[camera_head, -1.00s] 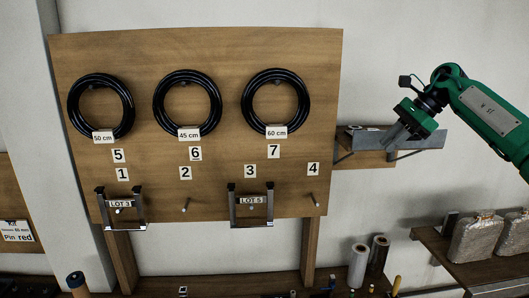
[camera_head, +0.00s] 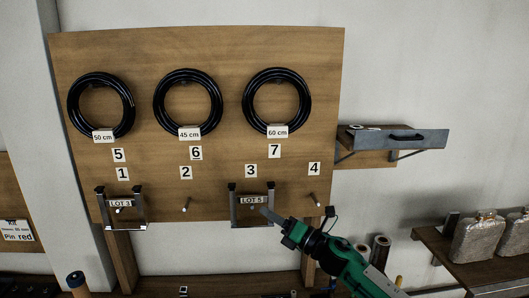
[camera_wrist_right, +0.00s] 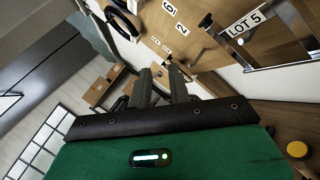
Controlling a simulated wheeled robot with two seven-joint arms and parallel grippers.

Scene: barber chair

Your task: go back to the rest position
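My right gripper (camera_head: 268,213) comes up from the lower right in the head view, at the lower edge of the wooden board (camera_head: 225,110). Its tip overlaps the lower right of the LOT 5 holder (camera_head: 251,201) in the picture; I cannot tell whether they touch. In the right wrist view the two fingers (camera_wrist_right: 161,84) stand apart with nothing between them, so it is open and empty. The LOT 5 holder also shows there at the upper right (camera_wrist_right: 245,25). My left gripper is in neither view.
Black hose coils (camera_head: 276,96) hang along the board's top. The LOT 3 holder (camera_head: 120,204) hangs at peg 1; bare pegs are at 2 (camera_head: 187,205) and 4 (camera_head: 314,199). A grey drawer shelf (camera_head: 395,139) is right of the board. Flasks (camera_head: 478,238) stand on the lower right shelf.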

